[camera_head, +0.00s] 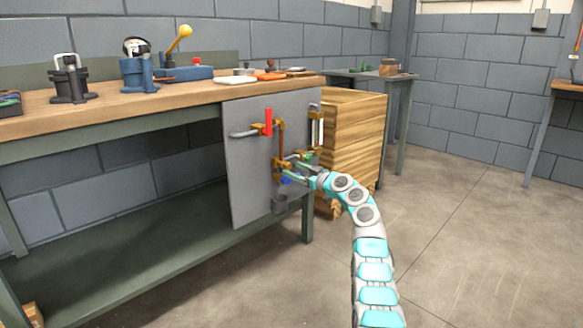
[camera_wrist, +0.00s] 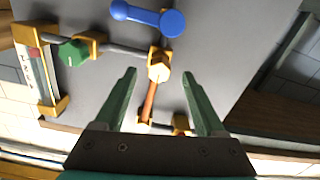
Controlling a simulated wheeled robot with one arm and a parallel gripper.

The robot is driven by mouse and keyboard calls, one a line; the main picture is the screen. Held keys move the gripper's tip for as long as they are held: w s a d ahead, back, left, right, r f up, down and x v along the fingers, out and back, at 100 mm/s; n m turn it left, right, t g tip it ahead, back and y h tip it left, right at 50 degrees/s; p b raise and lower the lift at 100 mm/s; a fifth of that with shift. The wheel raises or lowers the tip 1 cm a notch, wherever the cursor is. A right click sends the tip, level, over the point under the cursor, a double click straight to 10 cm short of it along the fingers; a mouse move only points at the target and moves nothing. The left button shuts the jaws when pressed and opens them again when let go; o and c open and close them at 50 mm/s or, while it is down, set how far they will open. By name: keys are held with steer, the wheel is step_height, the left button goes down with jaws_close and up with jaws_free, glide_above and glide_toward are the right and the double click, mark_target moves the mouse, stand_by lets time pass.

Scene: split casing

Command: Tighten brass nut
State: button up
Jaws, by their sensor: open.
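A brass nut (camera_wrist: 159,70) sits on a brass elbow on the upright grey panel (camera_head: 245,160), with a copper pipe (camera_wrist: 150,100) running from it. My gripper (camera_wrist: 159,73) is open, its two green fingers apart on either side of the nut in the wrist view. No contact with the nut shows, and the depth gap is hard to tell. In the head view my gripper (camera_head: 298,171) is at the panel's lower right, among the brass fittings (camera_head: 279,164). The nut cannot be picked out clearly there.
Near the nut are a blue lever handle (camera_wrist: 155,17), a green knob (camera_wrist: 73,52) and a gauge (camera_wrist: 36,75). A red lever (camera_head: 268,122) is higher on the panel. A wooden crate (camera_head: 356,125) stands behind; the workbench (camera_head: 150,98) is left. Floor at right is clear.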

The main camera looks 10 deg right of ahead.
steer(key=shift+x, duration=1.1)
steer(key=shift+c, duration=0.4)
jaws_close()
